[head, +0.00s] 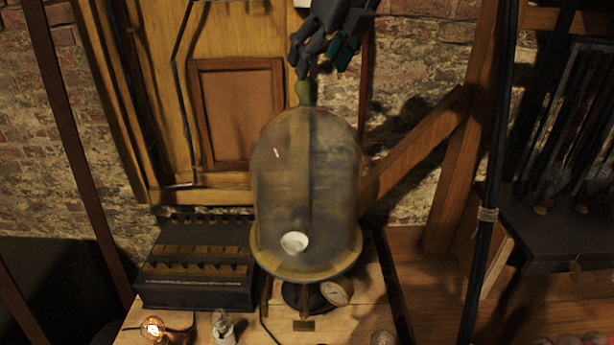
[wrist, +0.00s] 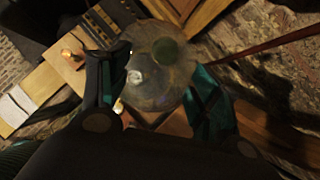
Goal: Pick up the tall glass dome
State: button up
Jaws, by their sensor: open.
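The tall glass dome (head: 306,180) stands upright on a dark base on the wooden table in the head view. It is cloudy, with a brass-coloured rim at the bottom and a greenish knob (head: 306,93) on top. My gripper (head: 322,68) is above the dome, its fingers close to the knob. In the wrist view the dome (wrist: 150,85) and its round knob (wrist: 165,52) show beyond the two fingers of my gripper (wrist: 160,105). The fingers are spread apart with nothing held between them. Whether a finger touches the knob cannot be told.
A dark box with rows of slots (head: 197,262) stands left of the dome. A lit bulb (head: 152,328) and a small glass piece (head: 222,326) are at the table's front. A small dial (head: 336,292) sits by the dome's base. A slanted wooden beam (head: 415,145) is at the right.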

aim_at(308, 81)
jog(key=w+f, duration=0.1)
jog(key=w+a+f+p, duration=0.1)
jog(key=w+f, duration=0.1)
jog(key=w+f+p, duration=0.1)
jog(key=w, duration=0.1)
jog(key=shift+w+a+f, duration=0.1)
jog(key=shift+a+f, duration=0.2)
jog(key=shift+f, duration=0.05)
jog(key=shift+s+a+f+p, duration=0.3)
jog(key=shift+s+a+f, duration=0.1)
jog(key=shift+s+f, duration=0.2)
jog(key=shift+w+f, duration=0.55)
jog(key=shift+w, duration=0.35)
jog(key=shift+s+r, duration=0.25)
jog(key=shift+s, duration=0.2)
jog(key=c, duration=0.6)
jog(key=shift+s, duration=0.1)
jog(key=c, duration=0.3)
jog(key=shift+f, duration=0.1)
grip_shut()
jog(key=shift+r, duration=0.25)
jog(key=shift+w+f, duration=0.1)
jog(key=shift+w, duration=0.1)
